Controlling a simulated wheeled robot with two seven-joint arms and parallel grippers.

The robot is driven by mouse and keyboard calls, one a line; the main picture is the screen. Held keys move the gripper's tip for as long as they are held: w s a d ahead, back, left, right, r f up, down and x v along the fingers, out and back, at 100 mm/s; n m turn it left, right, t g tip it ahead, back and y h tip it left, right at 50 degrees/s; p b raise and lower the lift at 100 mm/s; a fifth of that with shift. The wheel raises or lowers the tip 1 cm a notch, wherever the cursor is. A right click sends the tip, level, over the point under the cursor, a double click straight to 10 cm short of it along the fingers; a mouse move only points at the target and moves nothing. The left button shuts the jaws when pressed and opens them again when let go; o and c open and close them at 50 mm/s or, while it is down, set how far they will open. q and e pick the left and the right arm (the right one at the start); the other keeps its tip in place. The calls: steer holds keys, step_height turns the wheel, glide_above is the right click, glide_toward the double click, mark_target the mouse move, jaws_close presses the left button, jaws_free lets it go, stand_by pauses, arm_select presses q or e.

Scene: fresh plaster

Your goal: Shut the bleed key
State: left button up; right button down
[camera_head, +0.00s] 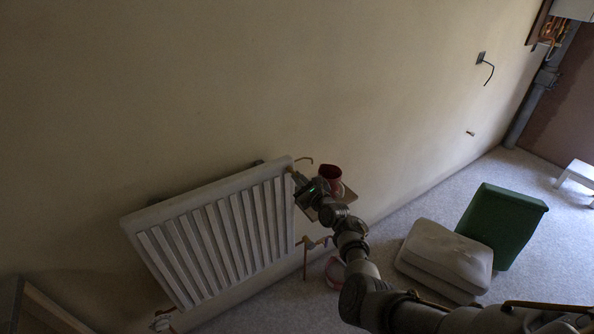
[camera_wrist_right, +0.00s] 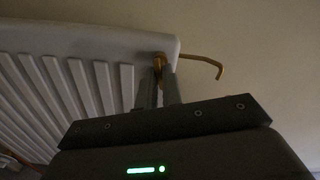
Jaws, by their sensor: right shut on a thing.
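The white ribbed radiator (camera_head: 215,235) hangs on the plaster wall, tilted in the head view; its upper right corner also shows in the wrist view (camera_wrist_right: 95,45). The brass-coloured bleed key (camera_wrist_right: 205,61) sits at that corner, with its bent handle reaching right over the wall. The key's handle (camera_head: 304,160) shows small in the head view. My right gripper (camera_head: 294,174) is at the corner; in the wrist view its fingers (camera_wrist_right: 160,72) are shut on the key's near end. The fingers partly hide that end. My left gripper is not in view.
A red cup-like container (camera_head: 330,175) is close beside my right wrist, by a small board. A copper pipe and valve (camera_head: 308,243) stand below the radiator's right side. A green box (camera_head: 503,222) and stacked pale sacks (camera_head: 447,257) lie on the floor to the right.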

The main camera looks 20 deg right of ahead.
arm_select(q)
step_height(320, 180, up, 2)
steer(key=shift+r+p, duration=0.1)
steer(key=shift+p, duration=0.55)
arm_select(e)
steer(key=m, duration=0.4)
steer(key=shift+m, duration=0.3)
steer(key=c, duration=1.4)
jaws_free()
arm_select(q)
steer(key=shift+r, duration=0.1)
